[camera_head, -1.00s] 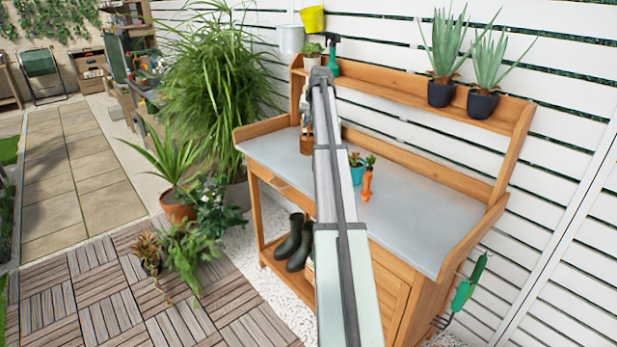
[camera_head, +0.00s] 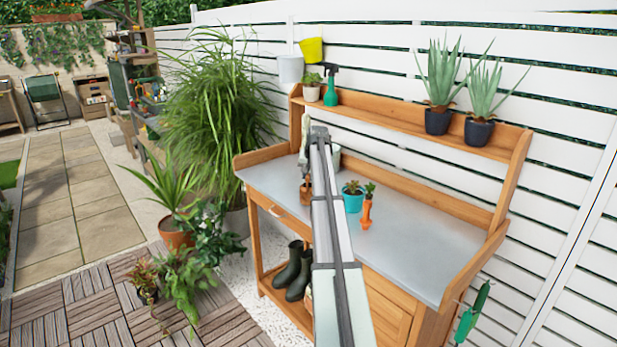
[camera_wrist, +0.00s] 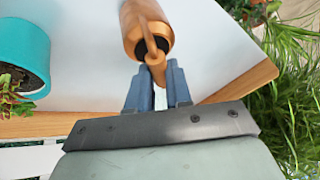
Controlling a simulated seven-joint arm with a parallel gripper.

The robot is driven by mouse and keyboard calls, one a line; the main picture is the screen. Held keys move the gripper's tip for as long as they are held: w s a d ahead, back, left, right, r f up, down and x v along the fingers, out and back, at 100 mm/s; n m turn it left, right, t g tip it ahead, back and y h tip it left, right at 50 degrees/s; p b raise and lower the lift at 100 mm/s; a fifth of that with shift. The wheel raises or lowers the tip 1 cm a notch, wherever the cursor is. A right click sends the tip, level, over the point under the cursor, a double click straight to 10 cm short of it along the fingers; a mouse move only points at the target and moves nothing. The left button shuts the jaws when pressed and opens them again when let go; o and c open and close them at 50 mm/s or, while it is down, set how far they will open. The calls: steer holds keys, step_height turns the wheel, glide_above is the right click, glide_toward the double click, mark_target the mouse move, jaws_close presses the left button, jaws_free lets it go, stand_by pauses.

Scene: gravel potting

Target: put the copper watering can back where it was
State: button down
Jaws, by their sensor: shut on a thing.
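The copper watering can (camera_wrist: 146,25) is at the top middle of the wrist view, over the grey bench top (camera_wrist: 90,60). My gripper (camera_wrist: 158,85) is shut on its handle, which runs between the two fingers. In the head view the can (camera_head: 306,192) shows low at the left part of the bench, below my gripper (camera_head: 305,165), and is partly hidden by my arm. I cannot tell whether its base touches the bench top.
A teal pot with a succulent (camera_head: 352,202) and an orange item (camera_head: 366,212) stand right of the can. A pale pot (camera_head: 336,153) is partly hidden behind my arm. The bench's right half is clear. The back shelf (camera_head: 390,122) holds pots and a green spray bottle (camera_head: 331,92).

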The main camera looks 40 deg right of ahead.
steer(key=shift+f, duration=0.35)
steer(key=c, duration=1)
jaws_free()
steer(key=shift+c, duration=0.2)
steer(key=v, duration=1.2)
